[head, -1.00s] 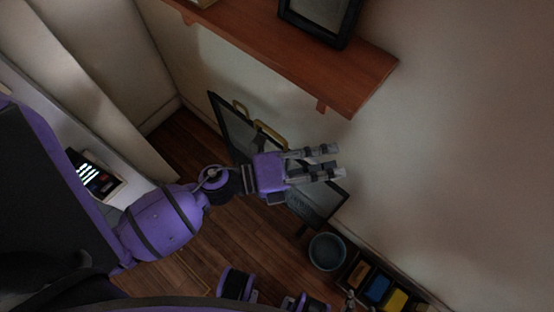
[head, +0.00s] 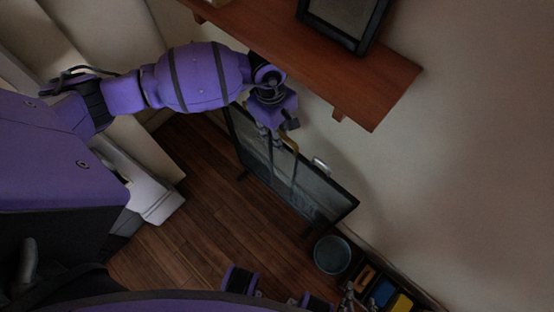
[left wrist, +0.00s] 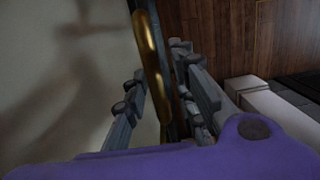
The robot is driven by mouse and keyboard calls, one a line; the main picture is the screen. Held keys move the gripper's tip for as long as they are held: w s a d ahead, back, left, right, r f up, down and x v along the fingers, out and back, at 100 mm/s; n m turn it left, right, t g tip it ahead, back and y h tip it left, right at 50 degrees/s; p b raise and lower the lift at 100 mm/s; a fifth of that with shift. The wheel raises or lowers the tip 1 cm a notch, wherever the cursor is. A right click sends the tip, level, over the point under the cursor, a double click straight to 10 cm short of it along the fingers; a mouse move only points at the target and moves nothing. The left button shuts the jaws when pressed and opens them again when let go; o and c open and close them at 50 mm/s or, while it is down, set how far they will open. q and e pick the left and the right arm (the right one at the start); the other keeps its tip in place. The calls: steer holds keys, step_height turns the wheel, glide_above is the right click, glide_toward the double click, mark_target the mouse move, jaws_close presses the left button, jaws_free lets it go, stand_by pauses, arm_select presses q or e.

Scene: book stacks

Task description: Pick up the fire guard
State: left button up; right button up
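The fire guard (head: 318,198) is a dark-framed mesh panel standing on the floor by the wall, below the shelf. A brass handle (head: 291,143) shows near its top edge. My left gripper (head: 281,165) reaches down over the guard's upper part, and the arm hides its far end. In the left wrist view, the brass handle (left wrist: 150,55) lies between the spread fingers of my left gripper (left wrist: 160,68), with no clear grip on it. My right gripper (head: 348,298) shows only in part at the bottom edge, away from the guard; its fingers are unclear.
A wooden shelf (head: 330,75) with a black frame (head: 342,20) juts from the wall above the guard. A round grey bin (head: 332,254) stands near the guard's right end, beside a row of coloured items (head: 382,292). The wooden floor (head: 200,210) in front is clear.

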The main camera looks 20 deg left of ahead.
arm_select(q)
step_height(320, 180, down, 6)
steer(key=d, duration=0.1)
steer(key=shift+f, duration=0.2)
steer(key=shift+c, duration=0.4)
jaws_close()
steer(key=shift+w+d+r, duration=0.1)
steer(key=shift+w+r, duration=0.05)
